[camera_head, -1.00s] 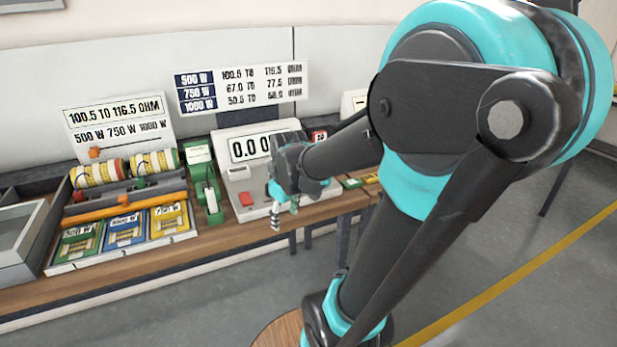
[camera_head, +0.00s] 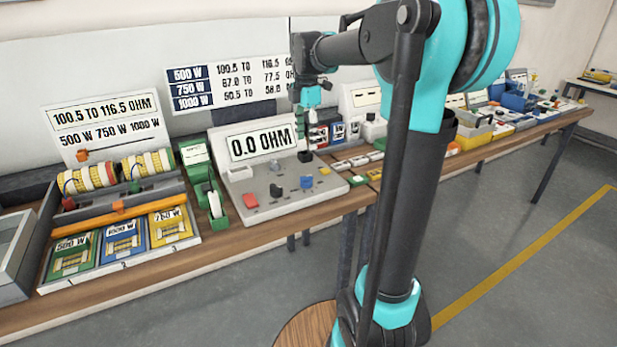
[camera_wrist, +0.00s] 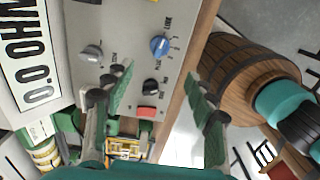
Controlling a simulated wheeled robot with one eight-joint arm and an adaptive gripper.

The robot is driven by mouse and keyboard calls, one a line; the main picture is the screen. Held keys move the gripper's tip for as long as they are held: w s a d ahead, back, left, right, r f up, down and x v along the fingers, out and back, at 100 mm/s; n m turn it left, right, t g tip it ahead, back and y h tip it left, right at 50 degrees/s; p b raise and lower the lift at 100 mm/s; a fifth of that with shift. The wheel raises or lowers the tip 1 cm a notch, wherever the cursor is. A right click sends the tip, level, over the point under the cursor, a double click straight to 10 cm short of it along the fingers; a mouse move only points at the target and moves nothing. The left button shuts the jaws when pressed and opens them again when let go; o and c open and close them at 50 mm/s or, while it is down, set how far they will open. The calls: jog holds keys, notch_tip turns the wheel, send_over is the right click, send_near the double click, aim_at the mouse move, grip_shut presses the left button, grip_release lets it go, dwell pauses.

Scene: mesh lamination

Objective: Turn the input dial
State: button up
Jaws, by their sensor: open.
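The tester panel (camera_head: 262,208) is a grey sloped box with a 0.0 OHM display (camera_head: 261,143). It carries a black dial (camera_head: 276,190), a blue dial (camera_head: 306,182), a grey dial (camera_head: 275,165) and a red button (camera_head: 250,200). Their small labels are too blurred to read, so I cannot tell which dial is the input one. In the wrist view the blue dial (camera_wrist: 159,45), black dial (camera_wrist: 150,87) and grey dial (camera_wrist: 91,53) show. My gripper (camera_wrist: 159,70) is open and empty, its green-padded fingers apart. In the head view it hangs over the panel's back right part.
Left of the panel stand a green holder (camera_head: 213,203) and a tray with coloured wattage cards (camera_head: 122,237). Range signs (camera_head: 102,120) stand behind. Small parts and bins (camera_head: 470,133) fill the bench to the right. A wooden barrel (camera_wrist: 235,80) shows in the wrist view.

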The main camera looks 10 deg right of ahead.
aim_at(306, 177)
notch_tip(306, 177, down, 14)
jog(key=shift+f, duration=0.15)
dwell(0.4)
jog(key=c, duration=1.2)
